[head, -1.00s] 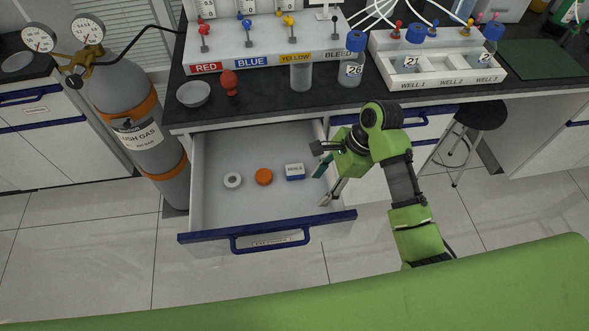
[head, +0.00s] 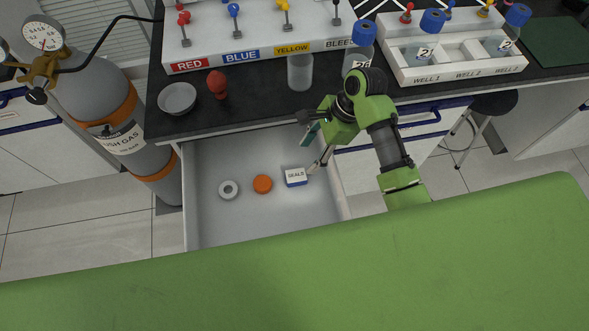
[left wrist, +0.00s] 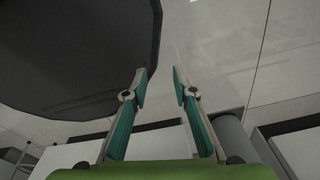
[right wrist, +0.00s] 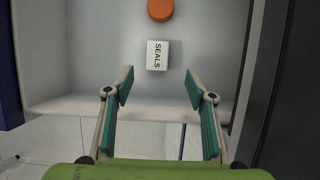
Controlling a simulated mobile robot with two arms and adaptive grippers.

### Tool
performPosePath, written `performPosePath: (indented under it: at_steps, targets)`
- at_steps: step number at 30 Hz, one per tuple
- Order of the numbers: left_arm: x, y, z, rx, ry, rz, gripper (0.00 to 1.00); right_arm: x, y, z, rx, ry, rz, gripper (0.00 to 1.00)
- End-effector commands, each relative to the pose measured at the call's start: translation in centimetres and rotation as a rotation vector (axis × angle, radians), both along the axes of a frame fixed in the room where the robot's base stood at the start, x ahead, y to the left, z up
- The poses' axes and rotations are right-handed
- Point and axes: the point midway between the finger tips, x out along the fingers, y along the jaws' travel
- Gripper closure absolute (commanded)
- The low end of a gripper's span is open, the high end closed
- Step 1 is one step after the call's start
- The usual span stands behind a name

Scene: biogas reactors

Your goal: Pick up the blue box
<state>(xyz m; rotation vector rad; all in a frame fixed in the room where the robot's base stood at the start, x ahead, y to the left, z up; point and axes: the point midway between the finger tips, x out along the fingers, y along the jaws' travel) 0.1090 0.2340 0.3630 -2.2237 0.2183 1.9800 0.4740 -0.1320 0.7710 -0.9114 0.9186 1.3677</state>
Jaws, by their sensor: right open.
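The blue box (head: 296,177) has a white top marked SEALS and blue sides. It lies on the floor of the open drawer (head: 214,157), at the right of the items there. My right gripper (head: 311,150) is over the drawer's right side, just above and right of the box, apart from it. In the right wrist view the box (right wrist: 158,55) shows its white top beyond and between the open, empty fingers (right wrist: 158,88). My left gripper (left wrist: 161,82) shows only in its own wrist view, with fingers apart and nothing between them.
An orange disc (head: 262,184) and a white ring (head: 228,190) lie left of the box. The black counter (head: 240,103) above the drawer carries a bowl (head: 177,98), a clear cylinder (head: 300,72) and a well rack (head: 450,70). A gas cylinder (head: 112,110) stands at left.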

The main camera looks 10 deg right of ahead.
Motion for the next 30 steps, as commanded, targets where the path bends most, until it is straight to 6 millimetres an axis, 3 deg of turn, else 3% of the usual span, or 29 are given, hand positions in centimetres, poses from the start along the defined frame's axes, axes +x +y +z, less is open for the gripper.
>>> performPosePath:
  at_steps: [3, 9, 14, 21, 30]
  targets:
    - [-1.8, 0.1, -0.4, 0.001, 0.023, 0.000, 0.75, -0.1, 1.0, -2.5, 0.000, 0.005, 0.001, 0.49]
    - [-3.8, 0.2, -0.8, 0.005, 0.053, -0.001, 0.75, -0.1, 2.2, -5.3, 0.000, 0.003, 0.001, 0.49]
    - [-3.1, 0.2, -0.8, 0.003, 0.043, -0.001, 0.75, -0.1, 2.5, -6.1, 0.000, 0.002, 0.001, 0.49]
    - [-0.9, -0.1, -0.7, -0.001, 0.010, -0.001, 0.75, -0.2, 3.9, -9.3, 0.000, 0.003, 0.001, 0.49]
    - [-1.4, 0.0, -0.9, 0.000, 0.018, -0.002, 0.75, -0.2, 4.4, -10.6, -0.001, 0.000, 0.000, 0.49]
